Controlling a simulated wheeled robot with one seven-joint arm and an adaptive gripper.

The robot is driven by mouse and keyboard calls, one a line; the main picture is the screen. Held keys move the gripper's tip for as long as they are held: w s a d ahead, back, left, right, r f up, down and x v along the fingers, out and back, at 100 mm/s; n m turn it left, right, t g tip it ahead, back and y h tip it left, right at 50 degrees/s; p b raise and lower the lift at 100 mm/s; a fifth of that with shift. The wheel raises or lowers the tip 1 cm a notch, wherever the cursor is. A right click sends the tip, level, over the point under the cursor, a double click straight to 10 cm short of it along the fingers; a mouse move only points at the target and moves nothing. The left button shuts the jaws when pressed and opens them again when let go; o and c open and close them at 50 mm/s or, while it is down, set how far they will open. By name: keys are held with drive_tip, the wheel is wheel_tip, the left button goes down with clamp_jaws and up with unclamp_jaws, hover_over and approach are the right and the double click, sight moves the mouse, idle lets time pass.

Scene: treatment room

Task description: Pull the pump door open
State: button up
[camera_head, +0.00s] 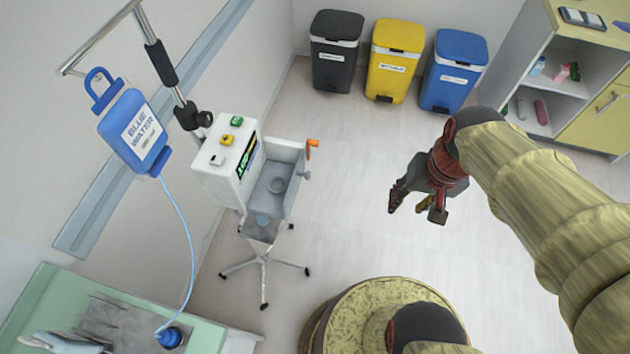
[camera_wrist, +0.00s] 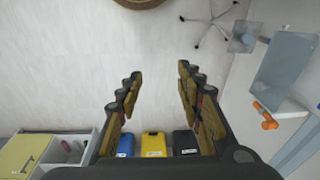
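The pump (camera_head: 222,160) is a white box with coloured buttons and a small screen, on a wheeled stand at the left. A grey door-like part (camera_head: 285,165) sits on its right side, with an orange handle (camera_head: 312,146) at its upper right end. In the wrist view the grey part (camera_wrist: 285,72) and orange handle (camera_wrist: 265,116) show at the right edge. My gripper (camera_head: 416,207) is in the air right of the pump, clear of the handle. Its fingers are apart and empty in the wrist view (camera_wrist: 159,72).
Black (camera_head: 335,50), yellow (camera_head: 395,60) and blue (camera_head: 453,70) bins stand at the back. A cabinet (camera_head: 570,90) is at right. Floor between pump and gripper is clear.

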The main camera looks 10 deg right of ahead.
drive_tip(key=s+a+f+m+g+y+b, duration=0.1)
drive_tip(key=a+f+m+g+y+b, duration=0.1)
drive_tip(key=a+f+m+y, duration=0.4)
drive_tip(key=s+a+f+m+g+y+b, duration=0.1)
drive_tip(key=a+f+m+g+y, duration=0.15)
drive_tip(key=f, duration=0.65)
drive_tip(key=w+a+r+m+t+y+b, duration=0.15)
drive_tip(key=w+r+m+t+y, duration=0.35)
drive_tip(key=w+m+t+y, duration=0.6)
drive_tip(key=w+a+g+h+b, duration=0.1)
drive_tip(key=w+a+h, duration=0.2)
drive_tip(key=a, duration=0.5)
drive_tip(key=shift+w+r+n+g, duration=0.2)
drive_tip(key=shift+w+n+g, duration=0.15)
drive_tip(key=shift+w, duration=0.5)
drive_tip(key=shift+c, duration=0.8)
drive_tip(key=c, duration=0.8)
clamp_jaws()
